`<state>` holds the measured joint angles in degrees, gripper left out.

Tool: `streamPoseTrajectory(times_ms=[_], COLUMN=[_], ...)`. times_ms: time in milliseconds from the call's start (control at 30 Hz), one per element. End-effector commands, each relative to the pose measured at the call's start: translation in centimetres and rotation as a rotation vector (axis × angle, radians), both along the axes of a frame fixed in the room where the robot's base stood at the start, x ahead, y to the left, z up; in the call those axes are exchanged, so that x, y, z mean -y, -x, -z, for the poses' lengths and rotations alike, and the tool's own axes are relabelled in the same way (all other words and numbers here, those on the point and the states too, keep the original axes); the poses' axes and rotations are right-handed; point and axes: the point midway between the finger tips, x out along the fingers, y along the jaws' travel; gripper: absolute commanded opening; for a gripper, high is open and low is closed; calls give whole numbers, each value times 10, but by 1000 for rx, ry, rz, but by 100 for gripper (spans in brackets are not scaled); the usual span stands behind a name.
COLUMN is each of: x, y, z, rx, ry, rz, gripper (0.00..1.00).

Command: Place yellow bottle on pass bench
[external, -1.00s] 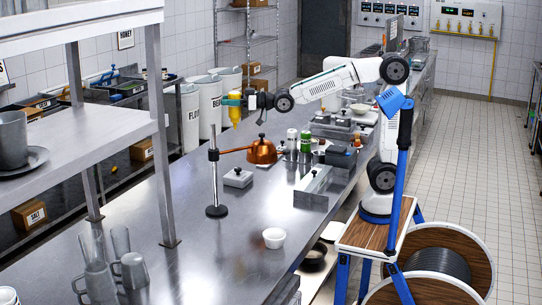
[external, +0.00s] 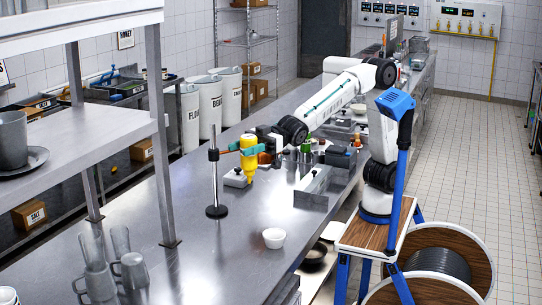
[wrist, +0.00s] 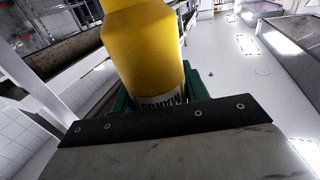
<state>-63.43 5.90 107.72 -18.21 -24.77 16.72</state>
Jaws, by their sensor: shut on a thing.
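The yellow bottle (external: 249,168) is in my gripper (external: 248,150), held above the steel bench in the external view. In the wrist view the yellow bottle (wrist: 146,45) fills the upper middle, with part of a dark-lettered label showing at the jaws (wrist: 160,92). The pass bench, which I take to be the long steel bench (external: 262,205), runs from front left to the back. Whether the bottle touches the bench cannot be told for sure; it looks slightly above it.
A metal stand with a black base (external: 217,211) stands just left of the bottle. A white lidded box (external: 236,178) is close beside it. A white bowl (external: 274,238) and clear glasses (external: 130,268) stand nearer. The bench between stand and bowl is clear.

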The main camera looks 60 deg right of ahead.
Motion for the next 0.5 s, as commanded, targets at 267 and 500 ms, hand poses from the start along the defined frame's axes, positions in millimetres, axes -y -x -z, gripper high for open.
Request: streamPoseTrajectory(times_ms=[267,500], x=[-32,-33], y=[53,54], z=[1,52], rx=[0,-3], ry=[1,6], rz=[-94,-97], gripper=[34,34])
